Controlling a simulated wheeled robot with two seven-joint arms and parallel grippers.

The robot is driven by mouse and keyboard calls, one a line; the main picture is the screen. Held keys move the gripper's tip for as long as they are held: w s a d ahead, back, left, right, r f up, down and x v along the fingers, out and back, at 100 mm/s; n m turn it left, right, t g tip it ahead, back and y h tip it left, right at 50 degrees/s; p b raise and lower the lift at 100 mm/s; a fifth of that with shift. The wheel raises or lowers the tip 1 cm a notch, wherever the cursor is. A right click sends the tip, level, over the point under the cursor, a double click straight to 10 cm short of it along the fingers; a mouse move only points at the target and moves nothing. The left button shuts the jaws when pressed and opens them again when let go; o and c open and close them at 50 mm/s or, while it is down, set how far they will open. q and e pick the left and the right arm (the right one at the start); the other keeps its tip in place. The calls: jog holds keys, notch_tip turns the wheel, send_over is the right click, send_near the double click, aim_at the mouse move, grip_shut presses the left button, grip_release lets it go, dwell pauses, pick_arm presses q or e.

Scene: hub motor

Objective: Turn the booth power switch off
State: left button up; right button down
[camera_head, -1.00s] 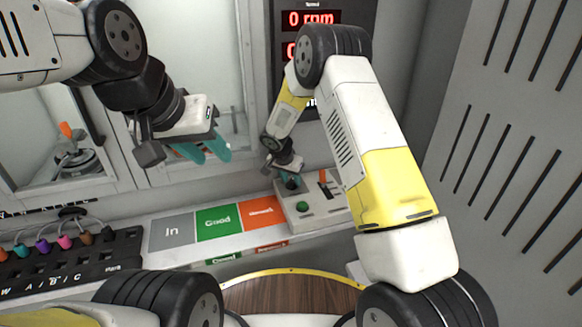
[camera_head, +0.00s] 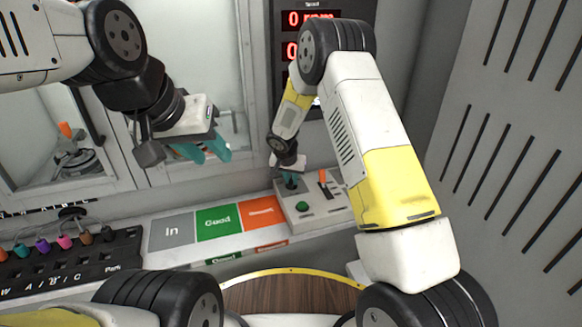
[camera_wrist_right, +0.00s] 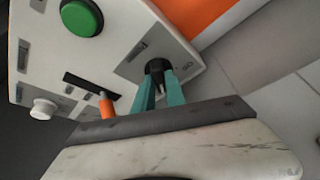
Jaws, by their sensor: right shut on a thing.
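A pale control box (camera_head: 310,214) stands at the right end of the shelf. In the right wrist view it carries a black rotary switch (camera_wrist_right: 157,66) at one edge, with small lettering that I cannot read for certain. My right gripper (camera_head: 290,182) reaches down to this switch. In the right wrist view its teal fingers (camera_wrist_right: 160,86) are shut on the switch, one on each side, and hide part of it. My left gripper (camera_head: 204,150) hangs in the air at the left, empty, its teal fingers apart.
The box also bears a green button (camera_wrist_right: 82,17), an orange-tipped lever (camera_wrist_right: 106,106) in a slot close to my fingers, and a white knob (camera_wrist_right: 43,109). Coloured label plates (camera_head: 218,217) lie left of it. A red-digit display (camera_head: 307,19) is behind. A slotted wall (camera_head: 510,130) bounds the right.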

jog(key=n+y, duration=0.1)
jog(key=n, duration=0.3)
jog(key=shift+d+n+y, duration=0.2)
jog(key=shift+n+y, duration=0.1)
jog(key=shift+y, duration=0.1)
jog(key=n+y, duration=0.1)
jog(key=n, duration=0.2)
jog(key=shift+d+n, duration=0.1)
jog(key=shift+n, duration=0.2)
jog(key=n, duration=0.1)
jog(key=n+y, duration=0.1)
jog(key=n, duration=0.1)
jog(key=shift+w+n+g+y, duration=0.15)
jog(key=shift+n+g+y, duration=0.15)
jog(key=shift+g, duration=0.1)
jog(key=shift+n+g+y, duration=0.4)
jog(key=shift+n+g, duration=0.2)
jog(key=shift+n, duration=1.2)
jog(key=shift+d, duration=0.1)
jog(key=c, duration=1.4)
grip_release()
jog(key=shift+r, duration=0.1)
jog(key=v, duration=0.7)
jog(key=shift+d+r, duration=0.1)
jog(key=shift+r, duration=0.2)
